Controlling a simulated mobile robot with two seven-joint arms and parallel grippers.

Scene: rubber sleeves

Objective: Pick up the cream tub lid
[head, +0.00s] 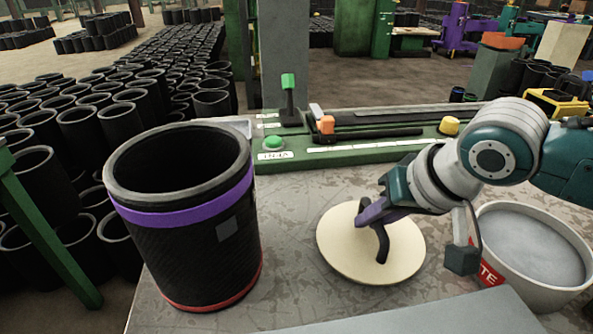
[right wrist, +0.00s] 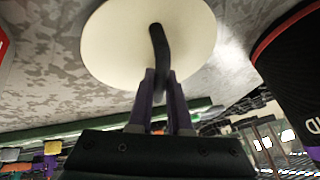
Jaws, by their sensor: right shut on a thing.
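The cream tub lid (head: 345,250) is a flat round disc with a black arched handle (head: 382,243), in the middle of the worktable. My right gripper (head: 371,213) has its purple fingers closed on the handle. In the right wrist view the lid (right wrist: 115,45) lies beyond the fingertips, and the gripper (right wrist: 160,75) meets the lower end of the handle. I cannot tell whether the lid touches the table. The white tub (head: 530,285) with a red label stands open at the right, partly behind my arm. My left gripper is not in view.
A large black rubber sleeve (head: 185,245) with a purple band stands on the table left of the lid. A green machine rail (head: 350,140) runs along the back. A grey surface (head: 450,318) edges the front. Many sleeves (head: 75,125) stand on the floor at left.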

